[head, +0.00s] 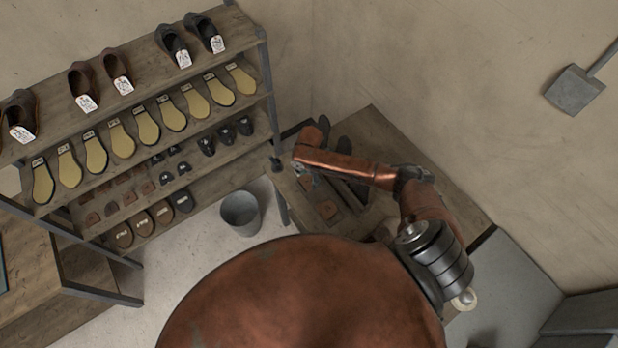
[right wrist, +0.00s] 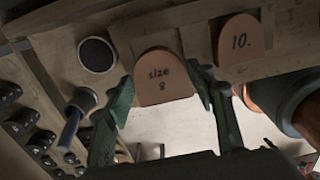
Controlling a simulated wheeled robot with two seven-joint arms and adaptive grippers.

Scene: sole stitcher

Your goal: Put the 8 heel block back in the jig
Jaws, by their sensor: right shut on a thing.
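The 8 heel block (right wrist: 163,88) is a tan, round-topped piece marked "size 8" in the right wrist view. My right gripper (right wrist: 163,78) is shut on it, with one green finger at each side. The wooden jig (right wrist: 190,38) lies right by the block, with pale rails. The frames do not show clearly whether the block touches the jig. A similar block marked "10." (right wrist: 240,40) sits between rails to the right. In the head view my right gripper (head: 308,180) is over the left part of the bench, and the held block cannot be made out. My left gripper is not in view.
The wooden bench (head: 372,122) stands in the corner, with a brown block (head: 328,209) and dark shoe shapes on it. A shelf rack (head: 140,60) of shoes, soles and heels stands left. A grey bucket (head: 240,212) is on the floor between them.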

